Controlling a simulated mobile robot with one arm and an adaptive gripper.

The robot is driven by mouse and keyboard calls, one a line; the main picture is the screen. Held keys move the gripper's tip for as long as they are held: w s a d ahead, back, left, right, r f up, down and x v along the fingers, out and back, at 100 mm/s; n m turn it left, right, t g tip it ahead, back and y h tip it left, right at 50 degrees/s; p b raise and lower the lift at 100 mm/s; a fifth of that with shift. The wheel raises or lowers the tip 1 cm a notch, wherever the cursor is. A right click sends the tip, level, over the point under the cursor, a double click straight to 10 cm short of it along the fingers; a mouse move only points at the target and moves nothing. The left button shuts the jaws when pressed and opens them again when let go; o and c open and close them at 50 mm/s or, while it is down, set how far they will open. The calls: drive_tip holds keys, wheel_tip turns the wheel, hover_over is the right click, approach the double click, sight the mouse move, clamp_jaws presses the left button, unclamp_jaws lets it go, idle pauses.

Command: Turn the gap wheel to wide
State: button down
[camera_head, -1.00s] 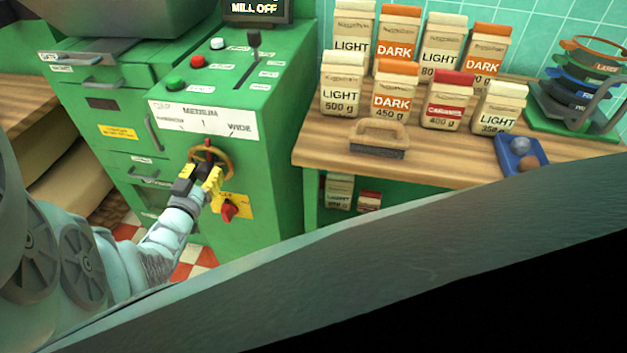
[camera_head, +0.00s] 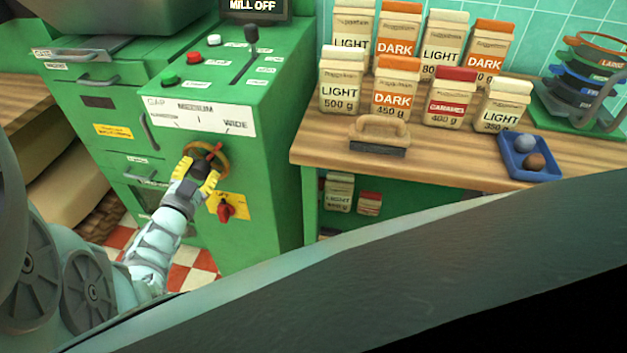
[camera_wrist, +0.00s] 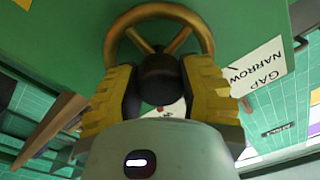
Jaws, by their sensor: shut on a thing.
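The brass gap wheel (camera_head: 225,162) is on the front of the green mill, below a white scale plate (camera_head: 203,117) marked narrow, medium and wide. Its red pointer (camera_head: 217,149) leans up and to the right, between the medium and wide marks. My gripper (camera_head: 200,170) is shut on the wheel and covers its lower left part. In the wrist view, the yellow-padded fingers (camera_wrist: 160,85) sit on both sides of the dark hub, with the wheel's rim (camera_wrist: 160,10) arching beyond them.
A red knob on a yellow plate (camera_head: 226,211) is just below the wheel. The mill's top has buttons and a lever (camera_head: 247,55). A wooden counter (camera_head: 310,150) on the right holds several coffee bags, a brush (camera_head: 378,135) and a blue tray (camera_head: 507,160).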

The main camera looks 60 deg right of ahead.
drive_tip(key=shift+f, duration=0.25)
drive_tip(key=c, duration=0.9)
unclamp_jaws()
drive_tip(key=o, duration=0.5)
drive_tip(key=shift+r, duration=0.2)
drive_tip(key=shift+c, duration=0.2)
drive_tip(key=shift+a, duration=0.1)
drive_tip(key=v, duration=1.1)
drive_tip(key=shift+s+a, duration=0.15)
drive_tip(key=shift+a, duration=0.25)
drive_tip(key=shift+r, duration=0.1)
